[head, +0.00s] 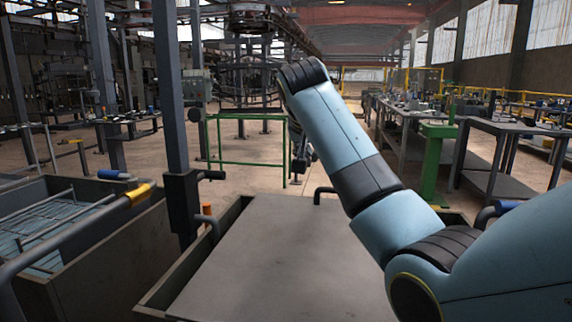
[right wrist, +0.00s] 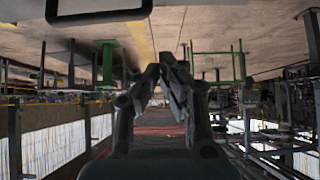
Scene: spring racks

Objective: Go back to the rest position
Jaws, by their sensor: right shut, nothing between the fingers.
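My right arm comes in from the right in the head view and reaches up and forward over a grey flat-topped cart. My right gripper (head: 303,158) shows only in part there, dark and small, mostly hidden behind the blue forearm. In the right wrist view the two dark fingers of the right gripper (right wrist: 163,72) come together at their tips. The gripper is shut and empty, in open air. My left arm and left gripper are not in view.
A grey cart top (head: 280,265) lies close in front, clear of objects. A bin (head: 110,245) with wire racks stands at left beside a dark post (head: 172,110). A green frame (head: 246,115) and a workbench (head: 410,130) stand farther off, with open floor between.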

